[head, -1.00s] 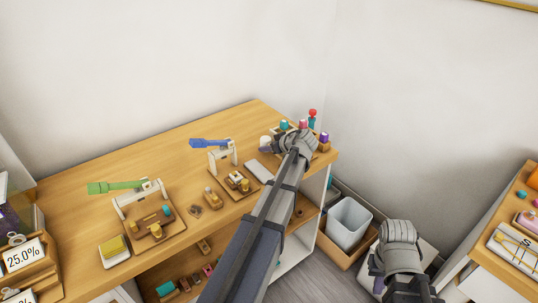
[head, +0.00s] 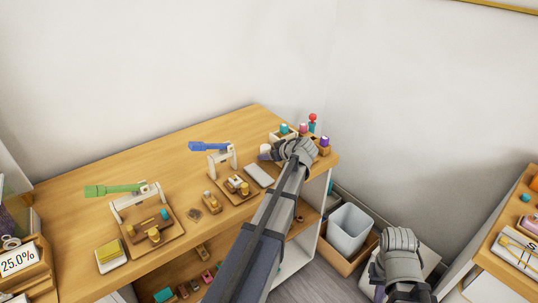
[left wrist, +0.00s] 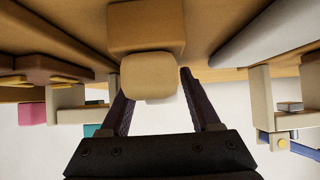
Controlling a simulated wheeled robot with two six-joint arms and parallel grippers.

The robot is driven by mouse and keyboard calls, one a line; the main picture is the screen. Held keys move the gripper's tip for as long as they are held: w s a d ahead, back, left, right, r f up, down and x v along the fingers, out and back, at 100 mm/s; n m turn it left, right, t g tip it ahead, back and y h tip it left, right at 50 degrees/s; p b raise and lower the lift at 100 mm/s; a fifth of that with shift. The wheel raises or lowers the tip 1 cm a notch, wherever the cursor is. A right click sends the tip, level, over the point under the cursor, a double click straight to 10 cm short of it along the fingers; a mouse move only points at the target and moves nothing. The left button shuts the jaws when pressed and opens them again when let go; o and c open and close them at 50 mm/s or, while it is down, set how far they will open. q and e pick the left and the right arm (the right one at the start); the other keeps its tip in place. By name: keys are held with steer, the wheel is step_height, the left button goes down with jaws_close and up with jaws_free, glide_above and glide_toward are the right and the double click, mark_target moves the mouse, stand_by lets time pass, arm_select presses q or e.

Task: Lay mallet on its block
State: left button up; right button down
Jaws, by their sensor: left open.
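In the left wrist view, which is upside down, a cream rounded block that looks like the mallet's head (left wrist: 150,75) lies in front of my left gripper (left wrist: 155,84). A tan wooden block (left wrist: 146,24) shows just under it in the scene; I cannot tell whether they touch. The dark fingers are apart, one on each side of the cream piece. In the head view my left gripper (head: 295,151) is at the table's far right end, and hides most of this spot. My right gripper (head: 398,246) hangs low right, away from the table; its fingers are unclear.
A grey slab (head: 259,174) lies left of my left gripper. A rack with a teal-topped item (head: 284,129) and a purple one (head: 324,140) stands close behind and right. Stands with a blue lever (head: 209,146) and a green lever (head: 110,190) are further left. A bin (head: 350,230) is on the floor.

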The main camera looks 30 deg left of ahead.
mark_target(284, 163)
arm_select(q)
steer(key=p+v, duration=0.6)
steer(key=v, duration=0.5)
steer(key=shift+a+r, duration=0.1)
steer(key=shift+s+d+r+p, duration=0.15)
steer(key=shift+d+r+p, duration=0.2)
steer(key=shift+d, duration=0.15)
steer(key=shift+f, duration=0.1)
steer(key=shift+d, duration=0.15)
steer(key=s+d+f+m+g+h, duration=0.2)
steer(key=s+d+f+m+h, duration=0.2)
steer(key=s+d+m, duration=0.4)
steer(key=s+d+f+m+g+h, duration=0.2)
steer(key=s+d+f+m+h, duration=0.2)
steer(key=s+d+m, duration=0.5)
steer(key=s+d+f, duration=0.1)
steer(key=s+d, duration=0.5)
steer(key=d, duration=0.5)
steer(key=shift+s+h, duration=0.35)
steer(key=shift+h, duration=0.05)
